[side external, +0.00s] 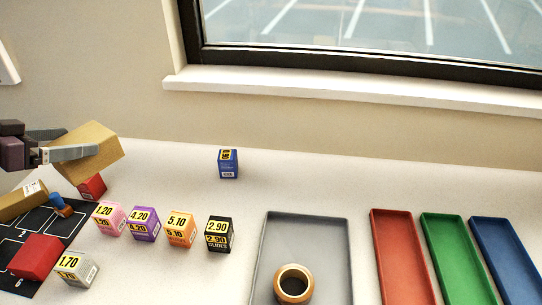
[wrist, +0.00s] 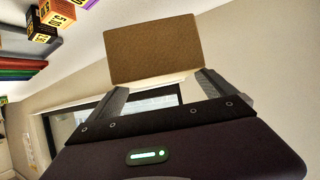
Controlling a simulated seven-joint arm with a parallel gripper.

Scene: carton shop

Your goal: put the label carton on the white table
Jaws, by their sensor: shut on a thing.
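My gripper (side external: 92,151) is at the left of the side view, shut on a tan carton (side external: 100,137) and holding it tilted, apparently above the white table (side external: 330,185). In the wrist view the carton (wrist: 155,50) sits between the two fingers (wrist: 163,88) and shows plain brown cardboard. No label shows on its visible faces. Another tan carton (side external: 20,203) with a small white label lies on the dark mat at the left edge, partly cut off by the frame.
Small priced boxes, including pink (side external: 109,218), purple (side external: 144,223), orange (side external: 180,229) and black (side external: 218,233), stand in a row. A blue box (side external: 228,163) stands behind. Red blocks (side external: 36,256) are near the dark mat (side external: 60,228).

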